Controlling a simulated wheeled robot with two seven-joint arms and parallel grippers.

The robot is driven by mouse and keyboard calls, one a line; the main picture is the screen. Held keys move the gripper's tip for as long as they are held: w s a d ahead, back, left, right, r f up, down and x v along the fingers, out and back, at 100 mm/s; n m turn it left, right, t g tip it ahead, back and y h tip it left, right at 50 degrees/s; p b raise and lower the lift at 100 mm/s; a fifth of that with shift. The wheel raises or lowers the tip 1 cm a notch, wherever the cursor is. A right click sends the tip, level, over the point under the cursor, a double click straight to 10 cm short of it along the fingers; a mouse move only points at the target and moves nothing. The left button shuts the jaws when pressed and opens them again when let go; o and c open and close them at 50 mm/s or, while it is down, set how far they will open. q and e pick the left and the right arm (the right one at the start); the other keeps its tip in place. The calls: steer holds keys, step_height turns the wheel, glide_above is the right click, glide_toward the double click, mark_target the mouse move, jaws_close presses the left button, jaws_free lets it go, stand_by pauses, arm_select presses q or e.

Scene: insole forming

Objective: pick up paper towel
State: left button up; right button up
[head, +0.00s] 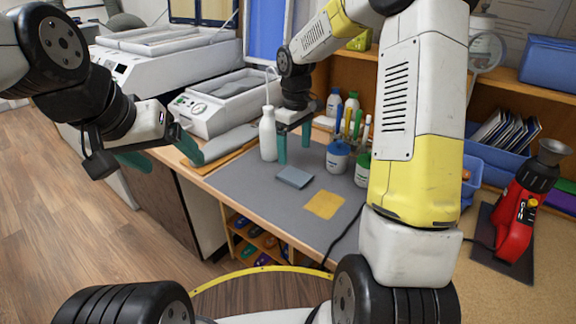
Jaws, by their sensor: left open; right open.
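Two flat square pieces lie on the grey mat (252,195) on the workbench: a blue-grey folded one (295,177) and a yellow one (325,204) nearer the front. I cannot tell for sure which is the paper towel. My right gripper (294,143) points down with its green fingers apart and empty, above and behind the blue-grey piece. My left gripper (164,156) is open and empty at the left, off the bench's front-left edge and away from both pieces.
A grey forming machine (222,100) is behind. A red tool (517,215) sits far right. The mat's front left is clear.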

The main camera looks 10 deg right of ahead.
mark_target(294, 175)
steer(key=shift+w+f, duration=0.2)
steer(key=shift+f, duration=0.55)
steer(key=f, duration=0.7)
steer(key=shift+s, duration=0.3)
steer(key=shift+c, duration=0.2)
steer(key=c, duration=1.5)
steer(key=shift+r, duration=0.5)
steer(key=r, duration=0.1)
steer(key=s+r, duration=0.1)
steer(key=shift+r, duration=0.35)
steer(key=s+a, duration=0.1)
steer(key=s, duration=0.4)
steer(key=s+a+r, duration=0.1)
steer(key=s, duration=0.3)
steer(key=s+a, duration=0.1)
steer(key=s, duration=0.4)
steer(key=shift+s+r, duration=0.15)
steer(key=shift+s, duration=0.2)
